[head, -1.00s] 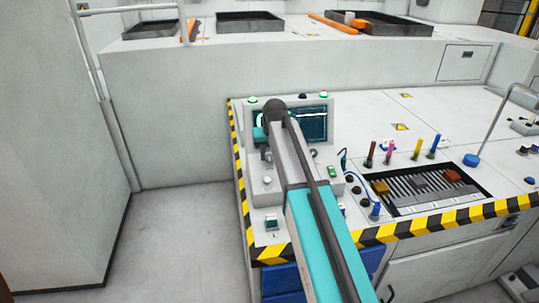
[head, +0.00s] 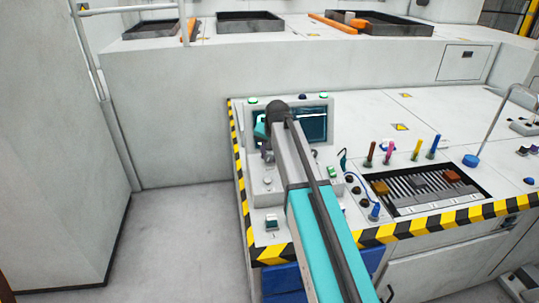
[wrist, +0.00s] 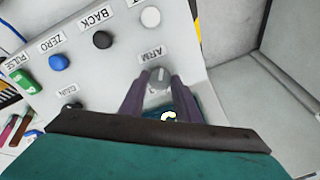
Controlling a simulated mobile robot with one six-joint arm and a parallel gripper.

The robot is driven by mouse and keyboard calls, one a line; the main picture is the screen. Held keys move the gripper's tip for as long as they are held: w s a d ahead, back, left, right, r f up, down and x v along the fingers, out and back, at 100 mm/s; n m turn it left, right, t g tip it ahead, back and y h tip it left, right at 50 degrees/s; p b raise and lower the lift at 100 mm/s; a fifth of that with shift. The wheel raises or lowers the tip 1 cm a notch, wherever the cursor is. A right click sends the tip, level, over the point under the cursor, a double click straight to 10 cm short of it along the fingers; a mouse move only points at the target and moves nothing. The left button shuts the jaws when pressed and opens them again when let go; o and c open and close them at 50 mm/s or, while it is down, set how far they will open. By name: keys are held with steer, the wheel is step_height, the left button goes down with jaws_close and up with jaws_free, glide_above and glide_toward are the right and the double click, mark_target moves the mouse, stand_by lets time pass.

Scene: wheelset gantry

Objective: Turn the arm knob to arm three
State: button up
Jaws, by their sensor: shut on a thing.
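The arm knob (wrist: 158,84) is a small grey knob on the pale panel, beside the label reading ARM (wrist: 151,53). In the wrist view my gripper (wrist: 158,78) has its two dark fingers closed around the knob, one on each side. The knob's pointer and any position numbers are too small or hidden to read. In the head view my arm covers the knob, and the fingers are mostly hidden below the teal wrist part.
White (wrist: 150,17), black (wrist: 102,39), blue (wrist: 59,62) and green (wrist: 24,82) buttons lie close by on the panel. A screen (head: 312,125) stands behind my wrist. Coloured pegs (head: 418,149) and a slotted tray (head: 430,188) are to the right.

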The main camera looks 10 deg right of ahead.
steer(key=m, duration=0.6)
steer(key=m+p, duration=0.1)
steer(key=m, duration=0.4)
steer(key=shift+s+d+m, duration=0.1)
steer(key=shift+m, duration=0.3)
stand_by(0.3)
steer(key=o, duration=1)
steer(key=shift+o, duration=0.2)
steer(key=b+v, duration=0.2)
steer(key=v, duration=1.1)
steer(key=shift+s+r, duration=0.2)
steer(key=shift+s, duration=0.15)
steer(key=shift+d, duration=0.15)
